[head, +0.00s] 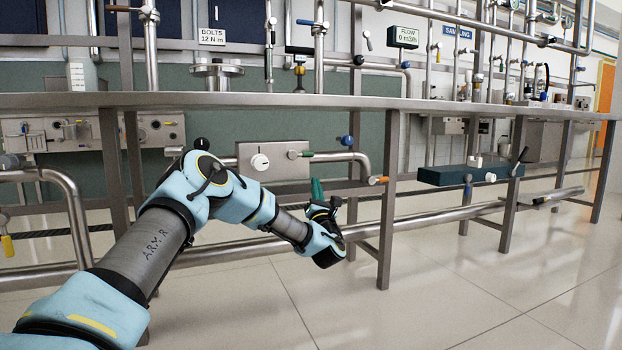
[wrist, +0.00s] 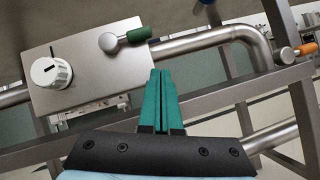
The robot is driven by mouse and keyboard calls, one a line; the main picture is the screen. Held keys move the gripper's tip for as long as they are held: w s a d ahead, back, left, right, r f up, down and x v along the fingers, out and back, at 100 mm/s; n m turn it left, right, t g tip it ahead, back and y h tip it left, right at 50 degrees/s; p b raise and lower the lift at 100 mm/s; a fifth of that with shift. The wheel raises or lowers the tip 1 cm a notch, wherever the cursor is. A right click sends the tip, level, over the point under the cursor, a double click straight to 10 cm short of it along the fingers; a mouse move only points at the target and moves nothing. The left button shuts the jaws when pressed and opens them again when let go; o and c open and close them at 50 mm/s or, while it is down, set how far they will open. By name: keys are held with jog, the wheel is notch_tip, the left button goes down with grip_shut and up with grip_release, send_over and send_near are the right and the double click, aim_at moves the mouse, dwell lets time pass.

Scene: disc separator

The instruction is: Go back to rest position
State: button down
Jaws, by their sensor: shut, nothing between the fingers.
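My gripper (head: 317,189) is at the end of my arm, below the bench top and in front of a grey box with a white knob. Its green fingers (wrist: 160,100) show in the wrist view, pressed together with nothing between them. In the wrist view the fingertips overlap the lower right edge of the grey box (wrist: 85,58), just below its green-handled lever (wrist: 125,39). I cannot tell whether they touch it. My arm is bent, reaching forward from the lower left.
The steel bench (head: 300,101) runs across the view, with its legs (head: 387,200) close to my gripper. An orange-handled valve (head: 377,180) sits right of the gripper. A low pipe (head: 440,218) runs behind it. A dark teal box (head: 450,176) stands further right. The tiled floor (head: 470,280) is clear.

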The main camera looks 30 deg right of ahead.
jog(key=s+f+p, duration=0.2)
jog(key=s+f, duration=0.2)
jog(key=s, duration=0.2)
jog(key=shift+a, duration=0.4)
